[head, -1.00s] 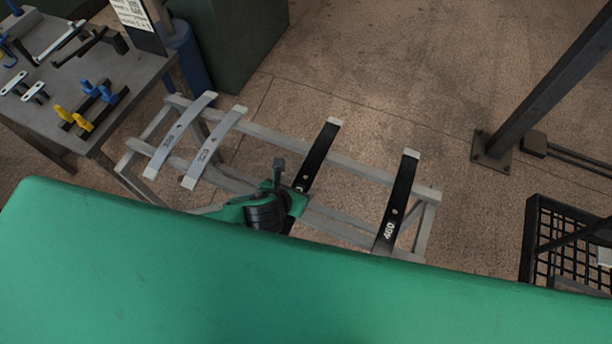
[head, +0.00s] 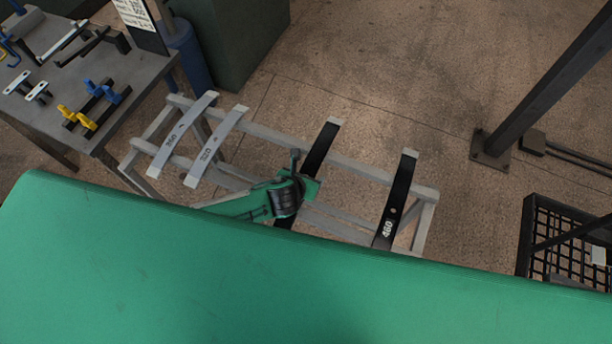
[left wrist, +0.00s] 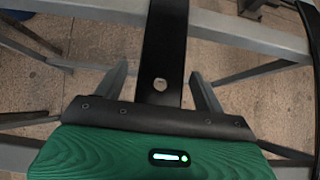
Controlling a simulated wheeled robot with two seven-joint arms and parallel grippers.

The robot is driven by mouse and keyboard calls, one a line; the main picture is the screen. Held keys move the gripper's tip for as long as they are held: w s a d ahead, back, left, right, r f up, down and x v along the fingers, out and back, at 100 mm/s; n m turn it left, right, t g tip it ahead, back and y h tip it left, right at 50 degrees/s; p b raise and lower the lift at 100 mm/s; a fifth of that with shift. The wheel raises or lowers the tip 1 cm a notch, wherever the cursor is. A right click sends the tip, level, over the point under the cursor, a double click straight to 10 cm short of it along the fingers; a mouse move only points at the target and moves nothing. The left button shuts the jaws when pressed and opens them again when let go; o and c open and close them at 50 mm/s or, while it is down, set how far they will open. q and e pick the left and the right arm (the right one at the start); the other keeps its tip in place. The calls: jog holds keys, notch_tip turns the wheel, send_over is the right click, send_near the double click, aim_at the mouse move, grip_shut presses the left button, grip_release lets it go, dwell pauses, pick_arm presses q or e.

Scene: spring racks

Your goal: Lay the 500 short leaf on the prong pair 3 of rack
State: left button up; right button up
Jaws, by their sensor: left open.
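The rack (head: 270,136), a grey metal frame, carries two grey leaves and two black leaves across its rails. My left gripper (head: 300,180) is over the black leaf (head: 322,143) in the middle, hiding part of it. In the left wrist view the open fingers (left wrist: 161,82) stand on either side of this black leaf (left wrist: 165,40), near a hole in it. No number is readable on it, so I cannot tell whether it is the 500 short leaf. The right black leaf (head: 396,200) reads about 460. My right gripper is out of view.
Two grey leaves (head: 182,134) (head: 214,148) with printed numbers lie at the rack's left end. A workbench (head: 150,75) with clamps and tools stands at the left. A black mesh crate (head: 532,235) and a dark post (head: 545,85) are at the right.

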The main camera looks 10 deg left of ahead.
pick_arm(q)
jog(key=shift+c, duration=0.9)
grip_shut()
jog(key=shift+w+r, duration=0.1)
jog(key=shift+r, duration=0.05)
jog(key=shift+r, duration=0.1)
jog(key=shift+r, duration=0.3)
notch_tip(320, 180, up, 19)
jog(key=b, duration=0.1)
jog(key=shift+r+b, duration=0.15)
jog(key=shift+b, duration=0.2)
